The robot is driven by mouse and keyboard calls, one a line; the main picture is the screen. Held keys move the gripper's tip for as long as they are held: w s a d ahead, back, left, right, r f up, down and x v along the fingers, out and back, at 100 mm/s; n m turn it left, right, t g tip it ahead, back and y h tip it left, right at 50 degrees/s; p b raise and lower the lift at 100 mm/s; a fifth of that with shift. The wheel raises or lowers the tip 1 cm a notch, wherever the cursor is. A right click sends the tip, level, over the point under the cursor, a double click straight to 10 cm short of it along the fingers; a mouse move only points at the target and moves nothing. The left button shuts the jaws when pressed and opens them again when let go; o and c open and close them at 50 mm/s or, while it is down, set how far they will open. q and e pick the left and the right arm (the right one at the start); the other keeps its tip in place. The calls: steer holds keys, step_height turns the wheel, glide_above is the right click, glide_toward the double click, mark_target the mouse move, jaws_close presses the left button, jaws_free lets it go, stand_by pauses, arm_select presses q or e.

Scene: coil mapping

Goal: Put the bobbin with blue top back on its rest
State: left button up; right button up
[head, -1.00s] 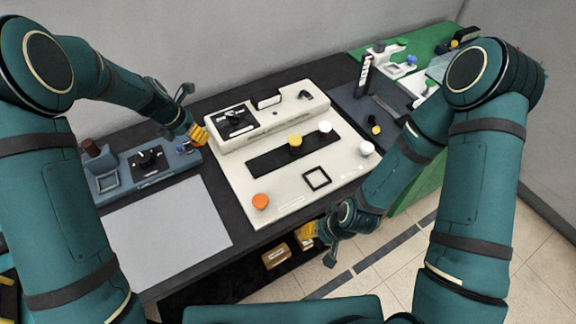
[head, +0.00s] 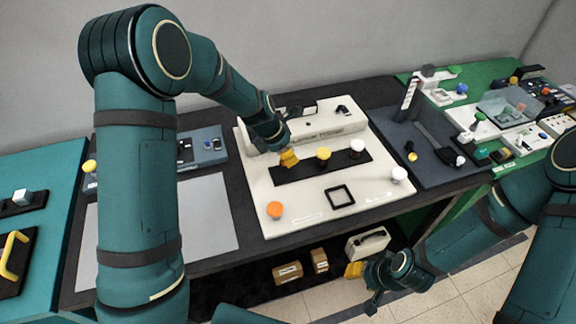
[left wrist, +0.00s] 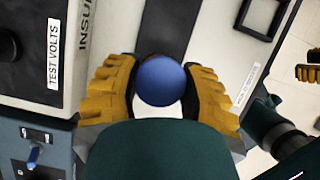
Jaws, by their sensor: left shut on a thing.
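The bobbin with blue top (left wrist: 161,80) shows in the left wrist view between the two yellow fingers of my left gripper (left wrist: 160,72), which is shut on it. A pale body shows below the blue top. In the head view my left gripper (head: 289,158) is at the left part of the black strip (head: 300,172) on the white machine, and the bobbin is hidden there. Whether the bobbin touches the strip, I cannot tell. My right gripper (head: 355,270) is low in front of the table, its jaws unclear.
A yellow-topped bobbin (head: 323,153) and a white-topped one (head: 357,146) stand on the strip. An orange knob (head: 275,209), a black square outline (head: 340,197) and a white knob (head: 399,174) are on the white machine (head: 310,221). Boxes (head: 288,272) sit on the shelf below.

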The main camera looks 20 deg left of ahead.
arm_select(q)
steer(key=shift+f+b, duration=0.4)
steer(key=shift+f, duration=1.65)
jaws_close()
steer(key=shift+f, duration=0.1)
steer(key=o, duration=1.2)
jaws_free()
steer(key=shift+r, duration=0.4)
steer(key=p+v, duration=0.2)
steer(key=v, duration=0.9)
steer(key=shift+s+r, duration=0.2)
